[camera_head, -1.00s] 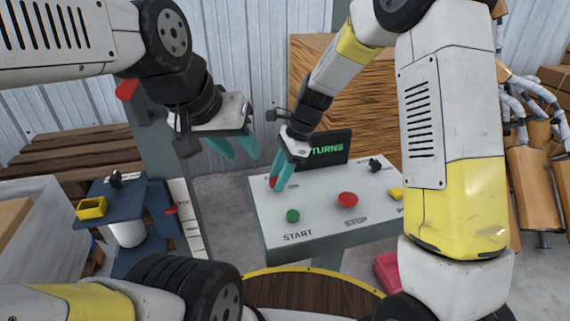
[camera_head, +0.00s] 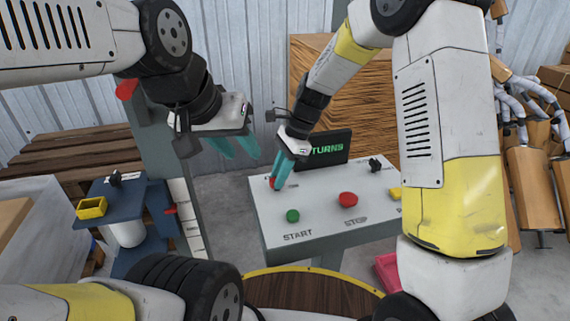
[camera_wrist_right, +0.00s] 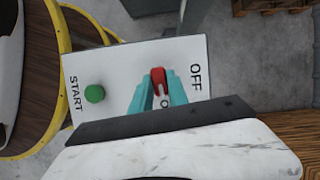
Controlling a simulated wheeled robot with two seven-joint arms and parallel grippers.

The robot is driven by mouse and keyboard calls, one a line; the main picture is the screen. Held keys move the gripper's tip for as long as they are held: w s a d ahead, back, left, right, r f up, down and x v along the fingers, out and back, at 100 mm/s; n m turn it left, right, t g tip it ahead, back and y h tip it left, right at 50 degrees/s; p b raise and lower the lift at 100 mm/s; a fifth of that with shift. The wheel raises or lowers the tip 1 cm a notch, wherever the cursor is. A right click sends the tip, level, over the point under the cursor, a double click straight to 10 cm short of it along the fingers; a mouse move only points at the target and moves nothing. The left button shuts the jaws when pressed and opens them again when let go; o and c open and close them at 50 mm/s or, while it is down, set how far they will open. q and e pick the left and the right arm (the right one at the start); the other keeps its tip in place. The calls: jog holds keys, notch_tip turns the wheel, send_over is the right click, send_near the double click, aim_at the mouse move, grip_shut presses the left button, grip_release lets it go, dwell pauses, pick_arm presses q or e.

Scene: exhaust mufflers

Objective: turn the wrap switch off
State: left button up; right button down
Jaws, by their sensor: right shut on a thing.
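The red wrap switch (camera_wrist_right: 158,76) sits on the white control panel (camera_head: 325,205), with the word OFF printed to its right in the right wrist view and a partly hidden label beginning with O below it. My right gripper (camera_wrist_right: 160,88) is shut on the switch, a teal finger on each side. In the head view this gripper (camera_head: 280,178) is at the panel's left back part, with a little of the red switch showing beside its fingers. My left gripper (camera_head: 235,148) hangs open and empty in the air, to the left of the panel.
The panel also has a green START button (camera_head: 293,216), a red STOP button (camera_head: 348,199), a black knob (camera_head: 375,165) and a yellow part (camera_head: 396,194). A screen (camera_head: 327,149) reading TURNS stands behind. A round wooden table (camera_head: 310,292) is in front.

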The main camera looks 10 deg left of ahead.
jog(key=n+g+h, duration=0.1)
jog(key=n, duration=0.3)
jog(key=shift+w+a, duration=0.1)
jog(key=shift+w, duration=0.05)
jog(key=n+h, duration=0.1)
jog(key=n, duration=0.1)
jog(key=n+g, duration=0.1)
jog(key=n, duration=0.1)
jog(key=shift+a+n+h, duration=0.1)
jog(key=shift+n+h, duration=0.3)
jog(key=n, duration=0.2)
jog(key=n+h, duration=0.1)
jog(key=n, duration=0.1)
jog(key=shift+a+h, duration=0.1)
jog(key=shift+h, duration=0.2)
jog(key=shift+a+n+h, duration=0.1)
jog(key=shift+n+h, duration=0.5)
jog(key=shift+n, duration=1.5)
jog(key=c, duration=1.3)
grip_release()
jog(key=shift+r, duration=0.15)
